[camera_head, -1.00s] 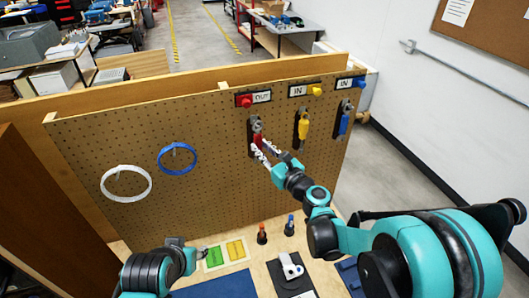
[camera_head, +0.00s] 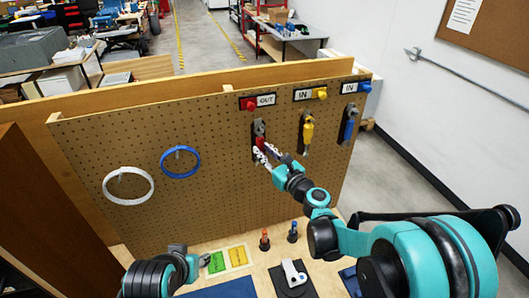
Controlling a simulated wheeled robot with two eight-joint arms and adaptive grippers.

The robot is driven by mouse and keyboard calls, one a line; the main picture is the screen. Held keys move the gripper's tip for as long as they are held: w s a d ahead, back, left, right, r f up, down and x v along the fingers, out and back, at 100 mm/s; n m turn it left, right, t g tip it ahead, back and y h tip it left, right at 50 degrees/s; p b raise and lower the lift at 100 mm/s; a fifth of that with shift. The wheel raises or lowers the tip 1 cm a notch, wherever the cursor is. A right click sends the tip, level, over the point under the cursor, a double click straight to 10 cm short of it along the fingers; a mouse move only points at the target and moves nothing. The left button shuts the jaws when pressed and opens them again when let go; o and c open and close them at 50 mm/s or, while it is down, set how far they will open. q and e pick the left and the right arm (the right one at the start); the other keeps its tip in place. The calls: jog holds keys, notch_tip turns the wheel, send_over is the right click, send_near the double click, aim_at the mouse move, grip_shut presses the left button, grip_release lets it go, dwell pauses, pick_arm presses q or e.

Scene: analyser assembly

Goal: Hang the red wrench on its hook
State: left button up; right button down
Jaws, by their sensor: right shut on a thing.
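The red wrench (camera_head: 260,144) is upright against the pegboard (camera_head: 215,205), below the red knob (camera_head: 249,104) and the OUT label. Its grey head is at the top, by the hook position; whether it sits on the hook is too small to tell. My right gripper (camera_head: 264,152) is shut on the red wrench's handle, reaching in from the lower right. My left gripper (camera_head: 198,264) is low at the left, near the green and yellow cards; its fingers are too unclear to read.
A yellow wrench (camera_head: 307,130) and a blue wrench (camera_head: 349,124) hang to the right. White (camera_head: 128,186) and blue (camera_head: 180,162) cable loops hang at the left. Two screwdrivers (camera_head: 265,240) stand on the bench, near a white-handled tool (camera_head: 292,272) on a dark mat.

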jog(key=c, duration=1.3)
grip_release()
jog(key=shift+o, duration=0.2)
jog(key=v, duration=1.2)
